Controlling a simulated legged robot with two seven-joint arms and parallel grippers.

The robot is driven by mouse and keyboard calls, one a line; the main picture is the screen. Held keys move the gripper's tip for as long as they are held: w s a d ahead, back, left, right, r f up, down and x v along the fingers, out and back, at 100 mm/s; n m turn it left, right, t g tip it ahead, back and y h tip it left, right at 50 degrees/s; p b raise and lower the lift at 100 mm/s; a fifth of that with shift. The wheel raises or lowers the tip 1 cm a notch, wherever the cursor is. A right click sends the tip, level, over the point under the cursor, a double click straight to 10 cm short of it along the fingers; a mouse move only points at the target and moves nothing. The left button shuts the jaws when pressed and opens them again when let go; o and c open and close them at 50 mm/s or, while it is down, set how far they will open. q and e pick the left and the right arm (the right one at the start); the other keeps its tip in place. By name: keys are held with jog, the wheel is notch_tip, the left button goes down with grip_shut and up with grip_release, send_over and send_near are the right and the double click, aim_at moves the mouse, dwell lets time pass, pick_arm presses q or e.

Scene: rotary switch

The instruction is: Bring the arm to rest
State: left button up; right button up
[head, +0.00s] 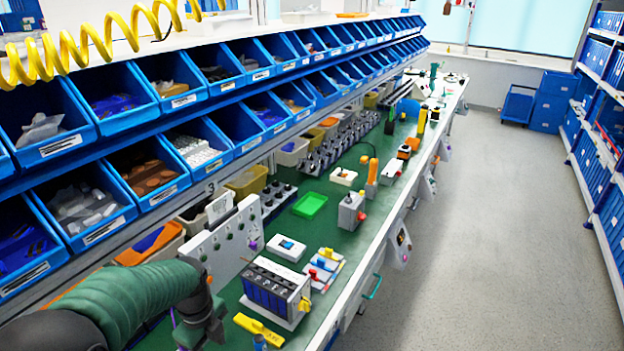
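My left arm, in a green ribbed sleeve, comes in from the lower left in the head view. Its dark gripper (205,328) hangs over the near end of the green bench top (225,300), left of a white box with dark blue modules (272,285). A grey panel with several small knobs (222,245), one purple, stands upright behind the gripper. I cannot make out the fingertips well enough to tell whether they are open, and no held object shows. My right gripper is out of view. I cannot tell which knob is the rotary switch.
A yellow tool (259,331) lies close to the gripper's right. A white unit with a blue button (287,247), a board with coloured knobs (324,268) and a green tray (310,205) are farther along. Blue bins (90,215) line the left. The aisle floor (470,240) is clear.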

pick_arm(q)
jog(key=s+d+n+t, duration=0.1)
jog(key=s+n, duration=0.5)
jog(key=n, duration=0.5)
jog(key=s+d+n+t, duration=0.1)
jog(key=s+d+n, duration=0.1)
jog(key=s+n, duration=0.4)
jog(key=n, duration=0.4)
jog(key=shift+d+f+n, duration=0.25)
jog(key=shift+n, duration=0.15)
jog(key=shift+a, duration=0.2)
jog(key=shift+d, duration=0.1)
